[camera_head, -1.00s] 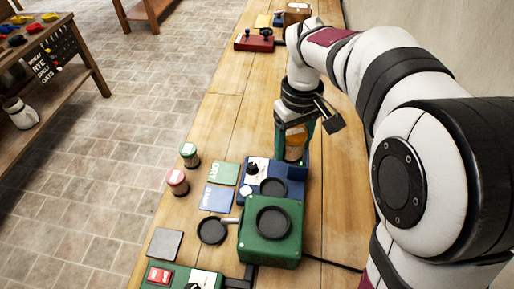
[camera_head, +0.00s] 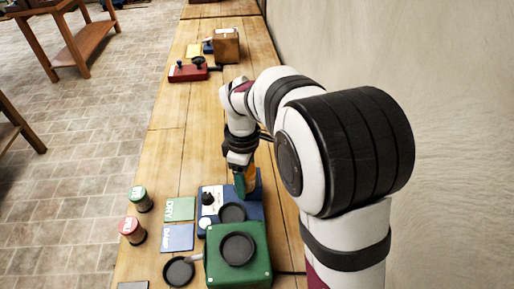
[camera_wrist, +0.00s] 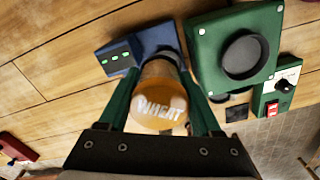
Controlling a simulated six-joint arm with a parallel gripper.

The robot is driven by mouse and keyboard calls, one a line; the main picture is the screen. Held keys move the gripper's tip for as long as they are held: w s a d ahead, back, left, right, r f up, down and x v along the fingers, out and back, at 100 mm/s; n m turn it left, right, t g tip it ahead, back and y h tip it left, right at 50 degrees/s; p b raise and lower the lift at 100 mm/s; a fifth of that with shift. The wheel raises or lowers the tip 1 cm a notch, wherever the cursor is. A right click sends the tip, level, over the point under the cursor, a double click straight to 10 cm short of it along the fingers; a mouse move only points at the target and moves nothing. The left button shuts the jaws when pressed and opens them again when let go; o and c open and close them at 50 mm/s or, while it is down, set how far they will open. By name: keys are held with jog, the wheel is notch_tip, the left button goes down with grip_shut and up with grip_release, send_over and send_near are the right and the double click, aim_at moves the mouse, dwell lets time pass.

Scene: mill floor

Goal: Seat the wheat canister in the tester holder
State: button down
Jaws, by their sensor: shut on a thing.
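The wheat canister (camera_wrist: 160,97), with an orange lid marked WHEAT, is between the green fingers of my gripper (camera_wrist: 163,92) in the wrist view. My gripper (camera_head: 243,184) is shut on it. In the head view the canister (camera_head: 251,172) is at the far right end of the blue tester (camera_head: 211,209), partly hidden by a finger. The tester also shows in the wrist view (camera_wrist: 117,57), with green lights, beyond the canister. The canister covers the spot below it, so I cannot tell whether it is in the holder or above it.
A green machine (camera_head: 268,273) with a round black top stands in front of the tester. Green-lidded (camera_head: 138,198) and red-lidded (camera_head: 131,230) canisters, a green card (camera_head: 180,209), a blue card (camera_head: 177,238) and a black pan (camera_head: 179,271) lie left. A red device (camera_head: 188,72) is farther back.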

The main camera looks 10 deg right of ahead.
jog(key=shift+a+f+n, duration=0.7)
jog(key=shift+f+n, duration=0.35)
jog(key=shift+f, duration=0.9)
jog(key=shift+a+f+n, duration=0.65)
jog(key=shift+f+n, duration=0.35)
jog(key=shift+f, duration=0.95)
jog(key=shift+a+f+n, duration=0.7)
jog(key=shift+f+n, duration=0.35)
jog(key=shift+f, duration=0.9)
jog(key=shift+f, duration=0.3)
jog(key=shift+r, duration=0.8)
jog(key=shift+f, duration=0.7)
jog(key=shift+r, duration=0.7)
jog(key=shift+f, duration=0.8)
